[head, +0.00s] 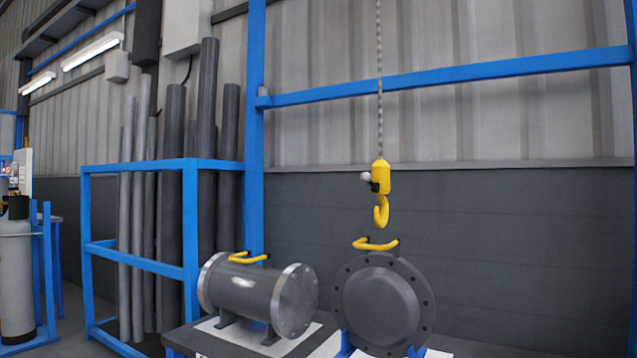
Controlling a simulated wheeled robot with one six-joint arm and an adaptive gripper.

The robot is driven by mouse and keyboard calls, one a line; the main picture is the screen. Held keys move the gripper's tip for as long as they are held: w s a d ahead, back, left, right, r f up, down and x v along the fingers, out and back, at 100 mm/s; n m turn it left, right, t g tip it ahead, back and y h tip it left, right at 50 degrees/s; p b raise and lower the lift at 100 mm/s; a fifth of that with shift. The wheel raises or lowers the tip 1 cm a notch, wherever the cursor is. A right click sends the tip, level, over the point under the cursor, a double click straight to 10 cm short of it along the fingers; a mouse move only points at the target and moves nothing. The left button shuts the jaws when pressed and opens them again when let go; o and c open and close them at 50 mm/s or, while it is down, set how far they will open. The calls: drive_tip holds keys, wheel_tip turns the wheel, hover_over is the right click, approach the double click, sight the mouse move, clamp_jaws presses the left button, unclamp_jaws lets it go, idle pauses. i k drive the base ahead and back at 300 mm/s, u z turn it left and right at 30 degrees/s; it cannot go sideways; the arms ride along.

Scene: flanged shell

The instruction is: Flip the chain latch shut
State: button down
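A yellow hook block (380,190) hangs on a grey chain (379,80) right of the middle of the head view. A small black fitting with a pale round knob (366,177) sticks out of the block's left side; it may be the latch, but it is too small to tell its position. The hook's curved end hangs above a dark flanged shell (383,303) with a yellow handle (376,244) on top. The hook and handle look apart. My gripper is not in view.
A grey flanged cylinder (258,296) with a yellow handle lies on the stand to the left. A blue rack (190,240) holds several upright pipes. A blue crossbar (450,76) runs behind the chain. A gas cylinder (17,270) stands far left.

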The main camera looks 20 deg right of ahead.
sight(365, 177)
drive_tip(key=u, duration=0.4)
drive_tip(key=i, duration=0.65)
drive_tip(key=z, duration=0.5)
drive_tip(key=i, duration=0.75)
drive_tip(key=u, duration=0.65)
drive_tip(key=k, duration=0.95)
drive_tip(key=z, duration=1.9)
